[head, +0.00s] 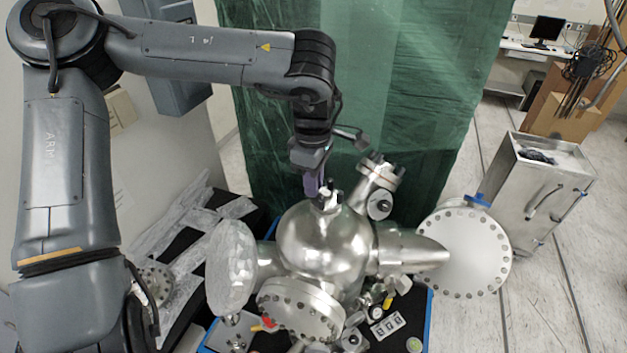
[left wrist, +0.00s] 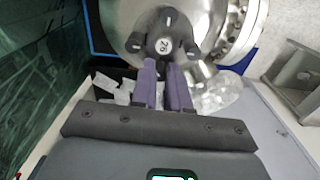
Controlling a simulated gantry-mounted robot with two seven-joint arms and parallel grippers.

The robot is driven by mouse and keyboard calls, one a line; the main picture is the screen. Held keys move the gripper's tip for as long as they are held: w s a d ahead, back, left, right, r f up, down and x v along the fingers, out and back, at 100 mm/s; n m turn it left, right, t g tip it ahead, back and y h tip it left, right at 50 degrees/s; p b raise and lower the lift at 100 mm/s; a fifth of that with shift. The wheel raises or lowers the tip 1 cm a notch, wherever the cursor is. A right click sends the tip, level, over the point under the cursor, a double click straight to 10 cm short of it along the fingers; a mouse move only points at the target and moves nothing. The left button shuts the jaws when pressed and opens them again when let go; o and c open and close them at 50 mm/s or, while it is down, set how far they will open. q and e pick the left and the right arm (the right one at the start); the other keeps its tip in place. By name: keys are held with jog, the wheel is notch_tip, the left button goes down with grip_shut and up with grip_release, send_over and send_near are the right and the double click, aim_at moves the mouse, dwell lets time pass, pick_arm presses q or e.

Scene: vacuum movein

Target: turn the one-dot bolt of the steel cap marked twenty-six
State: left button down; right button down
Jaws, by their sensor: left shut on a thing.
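My left gripper (head: 314,190) reaches down from above onto the top of the steel vessel (head: 318,243). Its purple fingers show in the left wrist view (left wrist: 163,72), close together at the near edge of a small dark cap (left wrist: 163,22). The cap carries a round pale label whose small number looks like 26, and several bolts stand around it. The gripper is shut on a bolt at the cap's near edge. The fingers hide that bolt, and I cannot make out its dots. My right gripper is not in view.
A port with a flange (head: 380,203) rises just right of the fingers. Large round flanges (head: 231,268) (head: 466,252) stand at the vessel's left and right. A green curtain (head: 420,80) hangs behind. A steel cabinet (head: 540,190) stands at the right. Above the vessel is free room.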

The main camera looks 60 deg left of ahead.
pick_arm(q)
jog(key=shift+n, duration=2.8)
jog(key=c, duration=1.1)
grip_release()
jog(key=shift+r, duration=0.1)
notch_tip(320, 180, up, 11)
jog(key=b, duration=0.1)
jog(key=shift+s, duration=0.15)
jog(key=shift+d, duration=0.1)
